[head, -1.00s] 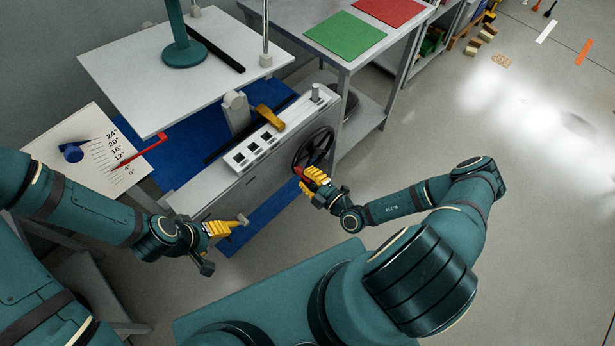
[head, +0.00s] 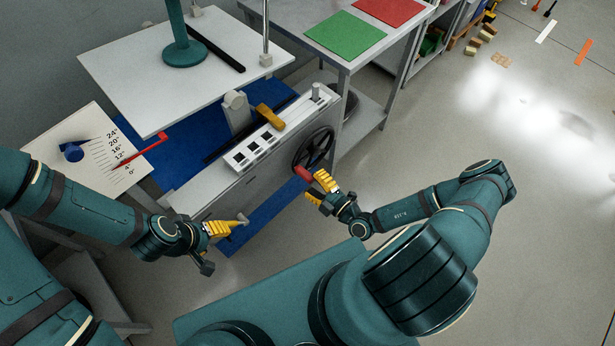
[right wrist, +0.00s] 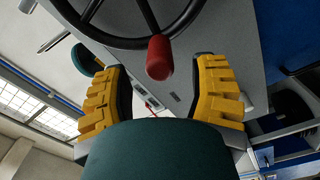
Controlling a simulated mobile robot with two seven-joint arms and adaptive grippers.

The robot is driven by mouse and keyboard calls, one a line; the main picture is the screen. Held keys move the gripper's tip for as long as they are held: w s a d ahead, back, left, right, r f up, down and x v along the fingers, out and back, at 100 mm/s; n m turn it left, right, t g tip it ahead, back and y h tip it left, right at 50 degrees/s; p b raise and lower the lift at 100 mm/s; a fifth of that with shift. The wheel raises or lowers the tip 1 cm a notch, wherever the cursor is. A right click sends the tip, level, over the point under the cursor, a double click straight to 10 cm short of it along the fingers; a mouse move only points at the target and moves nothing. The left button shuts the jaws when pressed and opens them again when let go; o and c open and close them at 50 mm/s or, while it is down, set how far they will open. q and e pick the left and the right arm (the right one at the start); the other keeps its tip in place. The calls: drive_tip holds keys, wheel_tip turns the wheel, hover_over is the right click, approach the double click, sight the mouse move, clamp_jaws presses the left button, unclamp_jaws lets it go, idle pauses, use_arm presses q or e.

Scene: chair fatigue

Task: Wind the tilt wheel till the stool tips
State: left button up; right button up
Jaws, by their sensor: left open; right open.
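The black tilt wheel (head: 314,148) is on the end of the grey machine, with a red handle (head: 303,173) on its rim. My right gripper (head: 320,188) is open, its yellow fingers just beside the red handle and apart from it. In the right wrist view the red handle (right wrist: 159,58) shows between and beyond the open fingers (right wrist: 160,90). The teal stool (head: 184,52) stands upright on the white platform, its top out of view. A red pointer (head: 140,151) lies across the angle scale (head: 92,150), near the low marks. My left gripper (head: 240,223) is open near a small grey knob or lever.
A yellow lever (head: 270,117) and a panel of black switches (head: 252,150) sit on the machine's top. A grey table (head: 345,60) with green and red sheets stands behind.

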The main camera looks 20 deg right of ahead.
drive_tip(key=v, duration=0.8)
drive_tip(key=shift+s, duration=0.4)
drive_tip(key=s+a+r+n+g+y, duration=0.3)
drive_tip(key=a+n+g, duration=0.55)
drive_tip(key=n, duration=0.75)
drive_tip(key=s+a+r+n+g+y, duration=0.15)
drive_tip(key=s+a+n+g, duration=0.35)
drive_tip(key=n+g, duration=0.85)
drive_tip(key=w+r+n+t+h, duration=0.3)
drive_tip(key=w+n, duration=0.1)
drive_tip(key=n, duration=0.8)
drive_tip(key=w+a+r+n+t+h, duration=0.1)
drive_tip(key=w+r+n+t+h, duration=0.2)
drive_tip(key=n, duration=0.9)
drive_tip(key=shift+w+t+h, duration=0.3)
drive_tip(key=shift+w+h, duration=0.15)
drive_tip(key=shift+w, duration=0.55)
